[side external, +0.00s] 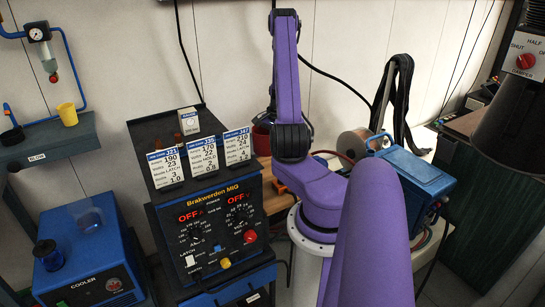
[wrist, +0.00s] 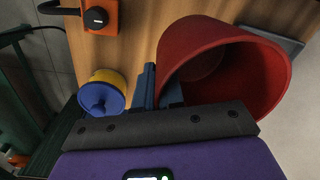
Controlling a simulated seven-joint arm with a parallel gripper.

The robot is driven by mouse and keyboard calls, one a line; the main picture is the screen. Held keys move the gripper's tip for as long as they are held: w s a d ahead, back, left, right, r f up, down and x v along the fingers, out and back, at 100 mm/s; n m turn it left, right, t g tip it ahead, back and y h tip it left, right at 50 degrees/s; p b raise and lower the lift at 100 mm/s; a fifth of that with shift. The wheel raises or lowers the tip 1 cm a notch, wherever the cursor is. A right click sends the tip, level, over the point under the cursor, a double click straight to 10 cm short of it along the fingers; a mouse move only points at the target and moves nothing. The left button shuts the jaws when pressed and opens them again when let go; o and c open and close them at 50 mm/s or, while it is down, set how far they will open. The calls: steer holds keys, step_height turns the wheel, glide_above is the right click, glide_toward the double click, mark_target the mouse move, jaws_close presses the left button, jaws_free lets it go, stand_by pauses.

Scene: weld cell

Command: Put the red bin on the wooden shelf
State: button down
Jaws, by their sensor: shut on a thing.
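The red bin (wrist: 230,65) fills the right of the wrist view, tilted with its open mouth toward the lower right. My gripper (wrist: 160,82) is shut on the bin's left wall, one finger outside and the other at the rim. In the side view a small part of the red bin (side external: 262,139) shows behind my purple arm, which hides most of the grip. A wooden surface (wrist: 138,45) lies behind the bin in the wrist view; part of wood (side external: 274,204) also shows in the side view. I cannot tell whether the bin touches it.
A blue-lidded yellow pot (wrist: 102,93) and an orange box with a black knob (wrist: 100,16) are left of the bin. The welder (side external: 215,225) with upright cards stands left of my arm. A blue case (side external: 415,175) and hanging black straps (side external: 395,95) are to the right.

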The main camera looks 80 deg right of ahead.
steer(key=d+f, duration=0.1)
steer(key=f, duration=0.1)
steer(key=w+d+f, duration=0.2)
steer(key=d+f, duration=0.1)
steer(key=shift+f, duration=1.8)
steer(key=shift+f, duration=0.15)
steer(key=c, duration=1.3)
jaws_free()
steer(key=shift+o, duration=0.2)
steer(key=r, duration=1.2)
steer(key=shift+s+a+r, duration=0.1)
steer(key=shift+s+r, duration=0.05)
steer(key=shift+s, duration=0.15)
